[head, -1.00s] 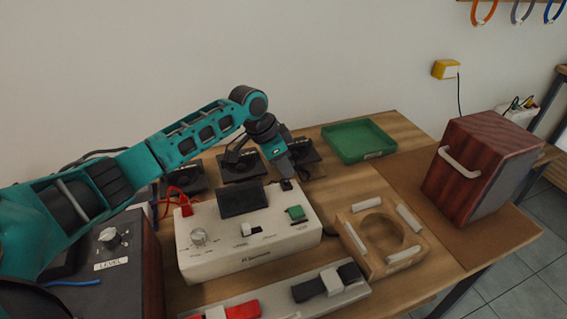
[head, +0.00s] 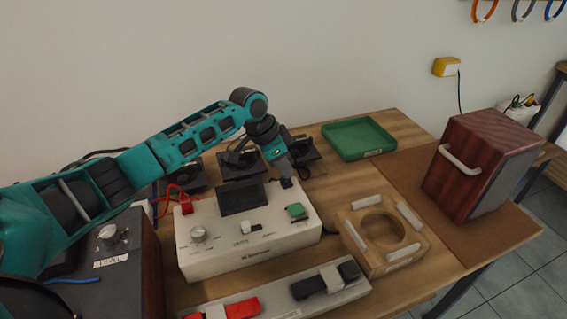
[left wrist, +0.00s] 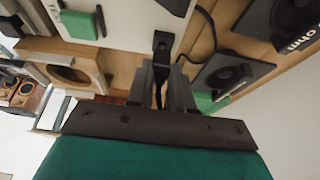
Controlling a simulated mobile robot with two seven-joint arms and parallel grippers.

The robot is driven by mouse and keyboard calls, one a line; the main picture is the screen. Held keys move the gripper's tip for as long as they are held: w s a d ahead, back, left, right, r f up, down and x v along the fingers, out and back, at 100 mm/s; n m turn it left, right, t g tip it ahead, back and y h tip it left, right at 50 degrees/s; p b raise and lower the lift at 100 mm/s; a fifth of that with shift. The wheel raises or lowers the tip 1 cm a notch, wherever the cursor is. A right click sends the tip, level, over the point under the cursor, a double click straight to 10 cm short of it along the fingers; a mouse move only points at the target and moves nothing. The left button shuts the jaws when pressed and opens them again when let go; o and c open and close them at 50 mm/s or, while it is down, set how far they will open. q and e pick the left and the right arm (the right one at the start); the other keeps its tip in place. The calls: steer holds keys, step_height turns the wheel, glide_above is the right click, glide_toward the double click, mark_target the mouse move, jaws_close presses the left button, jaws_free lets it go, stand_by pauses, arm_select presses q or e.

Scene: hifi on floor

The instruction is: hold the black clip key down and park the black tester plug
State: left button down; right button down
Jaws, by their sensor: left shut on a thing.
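The black tester plug (head: 286,183) stands at the back right corner of the cream tester box (head: 255,250); it also shows in the left wrist view (left wrist: 162,42), with a black cable behind it. My left gripper (head: 284,174) reaches down to it from behind, its fingertips shut on the plug. In the left wrist view the fingers (left wrist: 160,66) partly cover it. A black clip with a white middle piece (head: 330,280) lies on the grey strip in front of the tester; I cannot tell its key's position. My right gripper is not in view.
A red clip (head: 240,310) sits on the same strip. A wooden ring fixture (head: 390,262), green tray (head: 358,138) and reddish wooden box (head: 475,170) stand to the right. Black stands (head: 240,165) line the back. Brown board beside the wooden box is clear.

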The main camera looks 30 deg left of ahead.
arm_select(q)
steer(key=shift+f, duration=0.5)
stand_by(0.3)
stand_by(0.4)
steer(key=c, duration=0.9)
jaws_free()
steer(key=shift+w+d+r+v, duration=0.15)
steer(key=shift+w+d+v, duration=0.1)
steer(key=shift+v, duration=2.7)
steer(key=shift+w+d+r+v, duration=0.1)
steer(key=shift+w+d+v, duration=0.1)
steer(key=shift+v, duration=2.7)
steer(key=shift+w+d+r+v, duration=0.15)
steer(key=shift+w+d+v, duration=0.1)
steer(key=shift+v, duration=2.7)
